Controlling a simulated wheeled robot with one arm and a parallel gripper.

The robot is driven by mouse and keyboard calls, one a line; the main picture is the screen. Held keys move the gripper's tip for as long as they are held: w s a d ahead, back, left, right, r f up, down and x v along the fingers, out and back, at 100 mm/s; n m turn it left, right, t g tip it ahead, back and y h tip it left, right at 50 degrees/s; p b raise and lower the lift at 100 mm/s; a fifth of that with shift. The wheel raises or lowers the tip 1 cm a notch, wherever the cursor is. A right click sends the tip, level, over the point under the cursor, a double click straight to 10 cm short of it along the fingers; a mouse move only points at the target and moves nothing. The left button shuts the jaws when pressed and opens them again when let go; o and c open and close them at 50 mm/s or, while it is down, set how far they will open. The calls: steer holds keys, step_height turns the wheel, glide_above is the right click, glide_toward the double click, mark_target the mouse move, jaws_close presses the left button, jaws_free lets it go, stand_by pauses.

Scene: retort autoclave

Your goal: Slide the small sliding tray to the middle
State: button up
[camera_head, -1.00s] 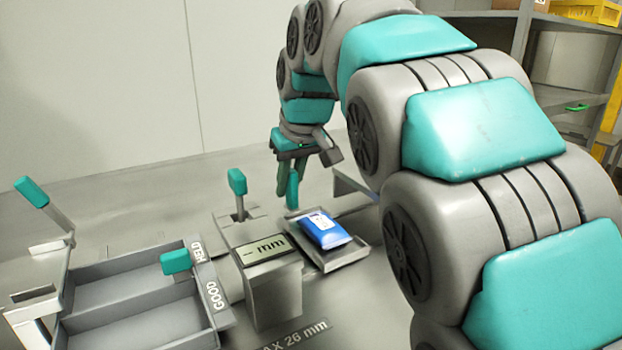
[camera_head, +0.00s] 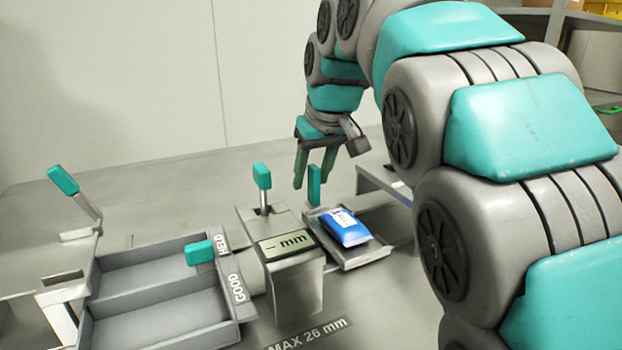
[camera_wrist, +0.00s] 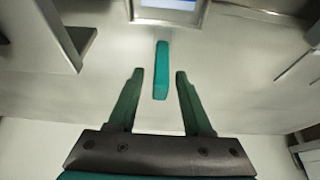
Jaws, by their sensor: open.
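The small sliding tray (camera_head: 369,257) is a shallow grey tray right of the gauge block, with a blue pouch (camera_head: 345,228) lying in it. Its upright teal handle (camera_head: 314,186) stands at the tray's far-left end. My gripper (camera_head: 312,178) is open and pointing down at the handle. In the wrist view, the handle (camera_wrist: 161,70) lies between my two spread fingers (camera_wrist: 159,76), with a gap on each side and nothing gripped. How deep the handle sits between the fingers is hard to tell. The tray's edge (camera_wrist: 140,14) shows at the top of the wrist view.
A grey gauge block with a "– mm" display (camera_head: 284,245) stands left of the tray, with a teal-knobbed lever (camera_head: 262,177) behind it. A bin marked HELD and GOOD (camera_head: 160,303) is further left, near another teal-handled lever (camera_head: 63,181). The bench behind is clear.

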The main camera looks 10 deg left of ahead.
steer(key=v, duration=0.6)
steer(key=shift+r, duration=0.1)
steer(key=shift+s+r, duration=0.1)
